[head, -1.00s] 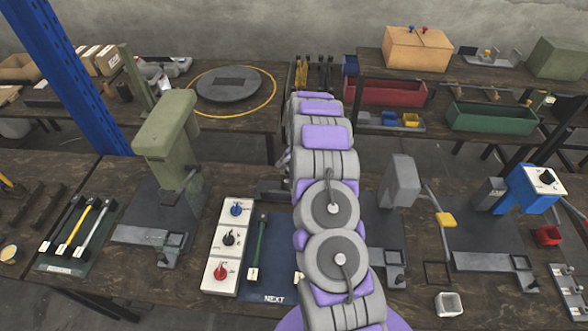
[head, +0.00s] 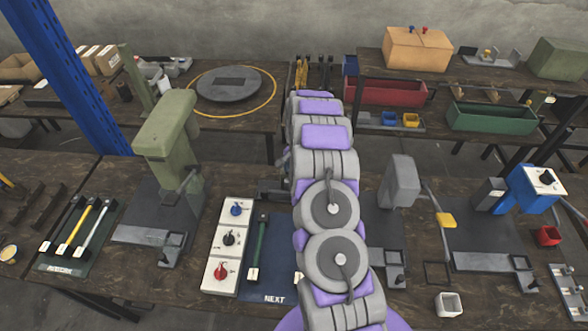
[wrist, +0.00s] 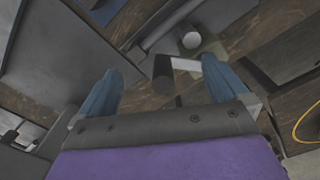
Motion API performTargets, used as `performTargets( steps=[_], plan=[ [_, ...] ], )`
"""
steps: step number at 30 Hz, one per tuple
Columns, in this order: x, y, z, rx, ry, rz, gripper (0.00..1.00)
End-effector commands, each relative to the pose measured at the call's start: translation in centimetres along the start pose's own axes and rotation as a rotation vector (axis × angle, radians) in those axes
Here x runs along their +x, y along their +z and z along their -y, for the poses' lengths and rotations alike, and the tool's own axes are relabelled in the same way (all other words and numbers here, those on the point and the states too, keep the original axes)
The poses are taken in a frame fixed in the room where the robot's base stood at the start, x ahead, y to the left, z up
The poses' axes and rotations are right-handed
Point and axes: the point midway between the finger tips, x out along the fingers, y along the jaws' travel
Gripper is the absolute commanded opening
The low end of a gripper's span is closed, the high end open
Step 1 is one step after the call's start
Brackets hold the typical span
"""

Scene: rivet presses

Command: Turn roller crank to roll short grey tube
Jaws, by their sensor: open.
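In the wrist view my gripper (wrist: 163,68) shows two blue fingers spread apart with nothing clamped between them. A crank with a dark cylindrical grip (wrist: 163,73) and a pale arm (wrist: 185,64) lies between and just beyond the fingertips. I cannot tell whether the fingers touch it. A pale round end (wrist: 192,40) shows beyond the crank; I cannot tell whether it is the tube or part of the roller. In the head view my own arm hides the gripper and most of the roller area. I cannot make out the short grey tube for certain.
A green press (head: 165,140) stands left of my arm, beside a white panel with knobs (head: 228,245) and a dark mat (head: 270,270) marked NEXT. A grey press (head: 400,180) and a blue machine (head: 535,188) stand right. A pale square cup (head: 448,304) sits near the front.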

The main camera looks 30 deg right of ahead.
Motion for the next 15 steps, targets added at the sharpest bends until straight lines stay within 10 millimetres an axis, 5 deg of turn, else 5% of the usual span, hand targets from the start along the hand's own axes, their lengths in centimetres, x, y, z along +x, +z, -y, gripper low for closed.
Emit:
performTargets(
  steps=[15],
  plan=[
    [-4.8, 0.0, 0.0, 0.000, -0.001, -0.001, 1.00]
  ],
)
